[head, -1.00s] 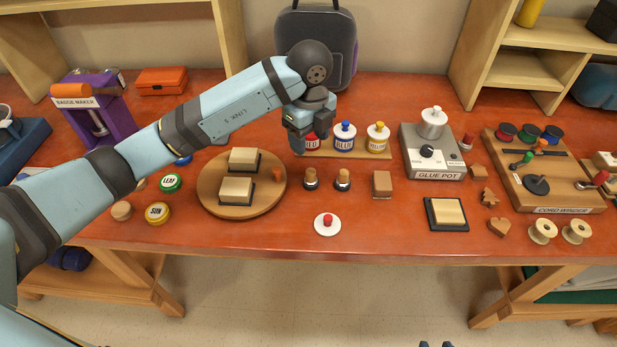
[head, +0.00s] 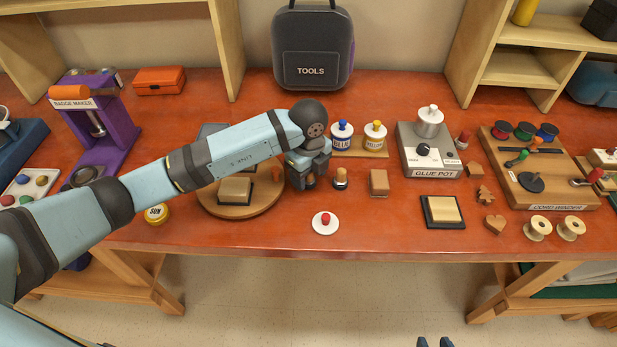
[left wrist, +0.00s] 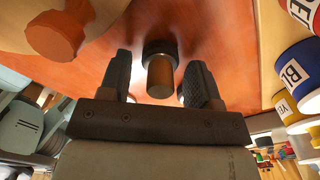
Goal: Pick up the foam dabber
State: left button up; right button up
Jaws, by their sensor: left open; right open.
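The left dabber shows in the left wrist view (left wrist: 160,75), between the two dark fingers. My left gripper (head: 307,183) points down over it and mostly hides it in the head view; it is open, and I cannot tell whether the fingers touch the dabber. The other dabber (head: 341,179) stands free just right of the gripper. My right gripper (head: 434,342) shows only its two separated tips at the bottom edge of the head view, well away from the table.
A round wooden board (head: 212,208) with stamp blocks lies left of my left gripper. A wooden block (head: 379,182) stands to the right, glue bottles (head: 341,137) behind. A white disc with a red knob (head: 325,223) lies in front. The front edge strip is mostly clear.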

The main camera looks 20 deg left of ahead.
pick_arm(q)
jog(key=c, duration=0.9)
jog(key=shift+r, duration=0.1)
notch_tip(320, 180, up, 20)
jog(key=shift+f, duration=0.1)
jog(key=o, duration=0.4)
jog(key=c, duration=0.3)
